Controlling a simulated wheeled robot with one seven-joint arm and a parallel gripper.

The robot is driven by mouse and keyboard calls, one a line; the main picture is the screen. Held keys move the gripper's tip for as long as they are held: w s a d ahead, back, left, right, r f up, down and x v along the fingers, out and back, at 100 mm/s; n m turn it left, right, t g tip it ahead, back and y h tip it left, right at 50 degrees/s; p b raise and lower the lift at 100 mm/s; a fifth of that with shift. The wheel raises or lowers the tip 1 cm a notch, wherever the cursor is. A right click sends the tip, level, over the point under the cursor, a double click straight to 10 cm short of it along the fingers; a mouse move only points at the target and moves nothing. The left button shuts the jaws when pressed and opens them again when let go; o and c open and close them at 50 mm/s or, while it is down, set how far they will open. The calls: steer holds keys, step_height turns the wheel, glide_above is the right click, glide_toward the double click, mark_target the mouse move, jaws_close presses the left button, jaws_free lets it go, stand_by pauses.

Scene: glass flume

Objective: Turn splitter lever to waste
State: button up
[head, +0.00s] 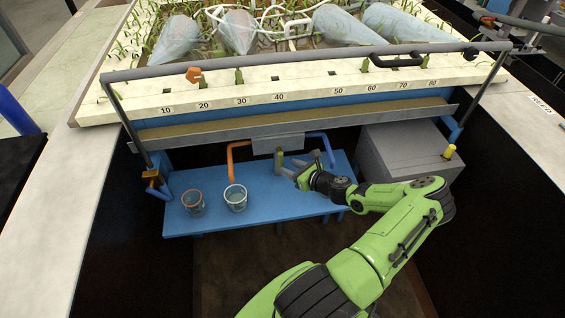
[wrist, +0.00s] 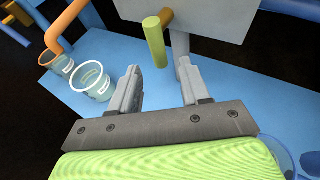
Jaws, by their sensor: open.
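The splitter is a grey box (head: 270,145) under the front edge of the bed, and it also shows in the wrist view (wrist: 215,18). Its lever (wrist: 155,42) is a short olive-green bar hanging almost straight down from an orange-brown pivot; in the head view the lever (head: 280,158) is small on the box's front. An orange pipe leaves the box to the left and a blue pipe to the right. My gripper (wrist: 160,82) is open and empty, its two fingers apart. The lever appears just beyond the fingertips, between their lines, with no contact visible. In the head view my gripper (head: 302,170) is right of the lever.
A blue pipe (head: 322,138) is close to my gripper. A grey cabinet (head: 400,155) stands at right. A rounded clear rim (wrist: 276,150) shows at lower right.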

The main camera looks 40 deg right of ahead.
steer(key=p+v, duration=0.1)
steer(key=v, duration=0.9)
steer(key=shift+w, duration=0.1)
steer(key=w+a+r+n+g+y, duration=0.1)
steer(key=a+r+n+g, duration=0.5)
steer(key=a+r+n, duration=0.45)
steer(key=w+a+r+n+g, duration=0.1)
steer(key=a+r+n+g, duration=0.55)
steer(key=a+n, duration=0.7)
steer(key=s+a+r+n+t, duration=0.4)
steer(key=s+a+r+n, duration=0.3)
steer(key=s+r+n, duration=0.5)
steer(key=shift+a+r+h, duration=0.3)
steer(key=shift+a+h, duration=0.05)
steer(key=shift+h, duration=0.05)
